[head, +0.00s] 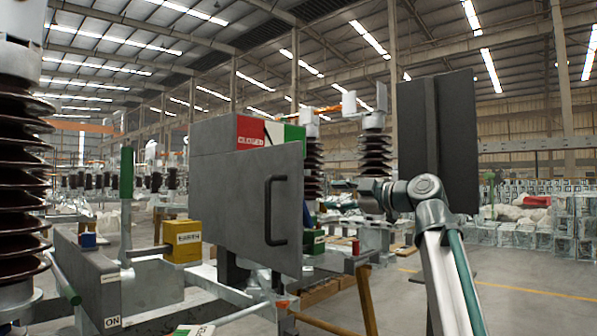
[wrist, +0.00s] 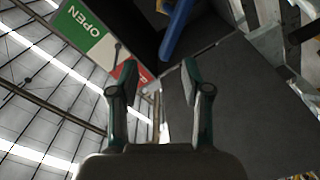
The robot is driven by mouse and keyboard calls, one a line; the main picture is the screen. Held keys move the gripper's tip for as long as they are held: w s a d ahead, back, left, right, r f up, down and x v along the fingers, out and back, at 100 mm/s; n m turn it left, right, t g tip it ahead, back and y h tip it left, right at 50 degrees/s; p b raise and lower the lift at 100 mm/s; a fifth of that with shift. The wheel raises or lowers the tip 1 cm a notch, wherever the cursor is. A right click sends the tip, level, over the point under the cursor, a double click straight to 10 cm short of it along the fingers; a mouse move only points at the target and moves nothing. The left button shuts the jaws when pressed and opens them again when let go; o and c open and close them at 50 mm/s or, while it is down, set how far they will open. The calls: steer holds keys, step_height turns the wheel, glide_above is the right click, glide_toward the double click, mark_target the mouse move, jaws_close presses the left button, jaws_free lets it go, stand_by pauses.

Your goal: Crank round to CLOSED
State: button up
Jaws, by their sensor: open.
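A grey cabinet (head: 211,135) stands mid-picture in the head view with a red CLOSED plate (head: 251,131) and a green plate (head: 294,138) on top. In the wrist view, the green OPEN plate (wrist: 86,30) and a strip of red plate (wrist: 139,75) show at upper left, with a thin dark pointer (wrist: 117,55) near the border between them. A blue bar (wrist: 177,32), possibly the crank, shows against the dark opening. The crank's mounting is hidden, and my gripper is not clearly visible in the head view.
A grey door (head: 240,205) with a black handle (head: 272,211) blocks the head view of the cabinet's inside. A yellow EARTH box (head: 182,241) and a green upright lever (head: 126,172) stand left. A dark panel (head: 437,140) stands right, behind my arm. Brown insulators (head: 20,170) line the left edge.

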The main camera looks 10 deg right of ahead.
step_height(320, 180, up, 3)
steer(key=w+p, duration=0.3)
steer(key=p, duration=0.4)
steer(key=m+p, duration=3.3)
steer(key=p, duration=0.9)
glide_toward(306, 209)
steer(key=a, duration=0.1)
steer(key=w+a+m, duration=0.2)
steer(key=w, duration=0.1)
steer(key=w+a+m, duration=0.2)
steer(key=m, duration=0.1)
steer(key=w+a+m, duration=0.2)
steer(key=w+a, duration=0.1)
steer(key=shift+w+r+m+t, duration=0.1)
steer(key=shift+w+m+t, duration=0.2)
steer(key=shift+w, duration=0.05)
